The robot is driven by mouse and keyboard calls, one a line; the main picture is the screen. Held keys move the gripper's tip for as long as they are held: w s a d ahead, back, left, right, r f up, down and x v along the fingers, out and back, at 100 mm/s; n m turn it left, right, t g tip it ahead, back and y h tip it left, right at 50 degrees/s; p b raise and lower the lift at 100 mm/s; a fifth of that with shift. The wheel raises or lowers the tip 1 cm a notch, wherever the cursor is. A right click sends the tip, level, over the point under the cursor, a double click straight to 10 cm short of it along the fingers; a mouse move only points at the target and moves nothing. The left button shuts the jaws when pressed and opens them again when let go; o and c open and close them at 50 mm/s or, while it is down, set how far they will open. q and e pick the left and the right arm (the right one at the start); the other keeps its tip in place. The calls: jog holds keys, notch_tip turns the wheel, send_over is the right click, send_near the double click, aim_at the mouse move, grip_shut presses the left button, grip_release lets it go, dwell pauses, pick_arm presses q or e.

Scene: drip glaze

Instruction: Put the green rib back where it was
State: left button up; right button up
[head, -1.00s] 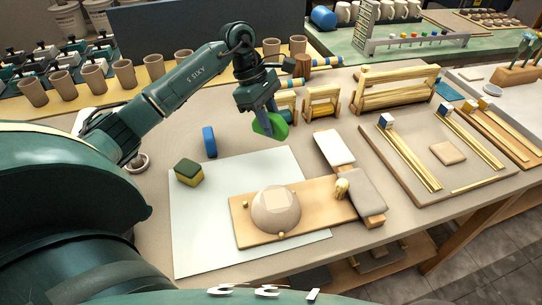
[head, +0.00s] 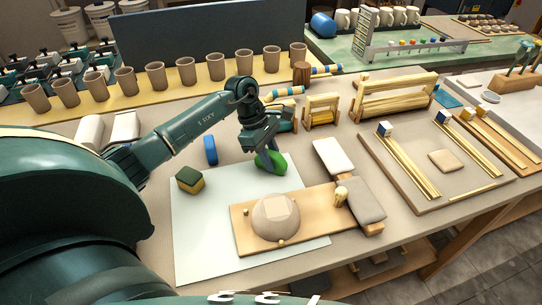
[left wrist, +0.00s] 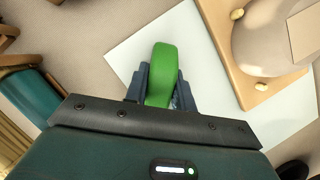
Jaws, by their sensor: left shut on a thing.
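My left gripper (head: 264,151) is shut on the green rib (head: 271,163), a flat rounded piece. It holds the rib low near the back edge of the white sheet (head: 200,230); I cannot tell whether it touches the surface. In the left wrist view the green rib (left wrist: 161,70) stands out between the two fingers (left wrist: 157,92), partly over the table and partly over the sheet. A blue rib-like piece (head: 210,150) stands to the left. My right gripper does not show.
A wooden board (head: 240,228) with a dome-shaped clay piece (head: 275,217) lies in front. A green-and-yellow sponge (head: 189,179) is on the left. Small wooden racks (head: 321,113) stand behind, and a grey-padded block (head: 362,199) is to the right. Bare table lies between the blue piece and sponge.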

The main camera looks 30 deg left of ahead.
pick_arm(q)
jog(key=o, duration=0.9)
jog(key=shift+f, duration=0.1)
jog(key=shift+a+r, duration=0.1)
jog(key=shift+r, duration=0.25)
jog(key=b+v, duration=0.2)
jog(key=v, duration=0.9)
jog(key=shift+a+r, duration=0.1)
jog(key=shift+r, duration=0.25)
